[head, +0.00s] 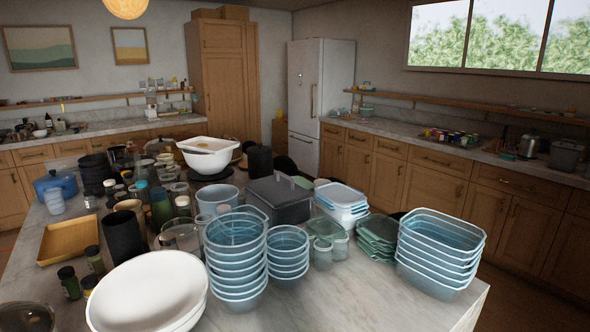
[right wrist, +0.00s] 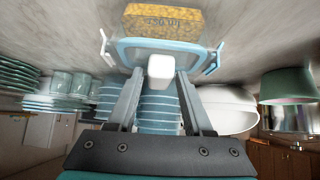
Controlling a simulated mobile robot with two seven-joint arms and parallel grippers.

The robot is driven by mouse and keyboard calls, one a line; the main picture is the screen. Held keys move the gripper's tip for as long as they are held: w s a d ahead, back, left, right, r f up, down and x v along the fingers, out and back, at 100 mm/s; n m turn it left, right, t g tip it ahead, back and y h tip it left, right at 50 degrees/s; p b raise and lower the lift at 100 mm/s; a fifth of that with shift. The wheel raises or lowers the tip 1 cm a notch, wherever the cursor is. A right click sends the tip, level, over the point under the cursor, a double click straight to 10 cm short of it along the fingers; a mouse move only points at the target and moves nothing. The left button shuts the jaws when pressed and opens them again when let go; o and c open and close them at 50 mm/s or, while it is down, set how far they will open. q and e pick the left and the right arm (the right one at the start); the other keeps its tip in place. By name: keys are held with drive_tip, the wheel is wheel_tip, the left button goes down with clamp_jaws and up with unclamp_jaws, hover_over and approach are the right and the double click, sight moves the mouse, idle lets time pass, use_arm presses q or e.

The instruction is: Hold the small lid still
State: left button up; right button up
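No lid can be singled out for certain as the small lid. In the right wrist view a light blue-rimmed lid-like piece (right wrist: 122,50) with pale side clips lies just beyond the fingertips. My right gripper (right wrist: 160,72) points at it with its two fingers apart. A small white block (right wrist: 160,68) shows between the fingertips, with a narrow gap visible on each side; whether it belongs to the lid is unclear. Neither gripper shows in the head view, and my left gripper is in no view.
In the head view the marble island (head: 370,292) is crowded. Stacked blue tubs (head: 236,255), more tubs (head: 440,250), green lidded boxes (head: 378,235), a white bowl (head: 150,290) and a dark bin (head: 280,200) stand close together. The front right marble is bare.

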drive_tip(key=shift+o, duration=1.2)
drive_tip(key=shift+r, duration=0.1)
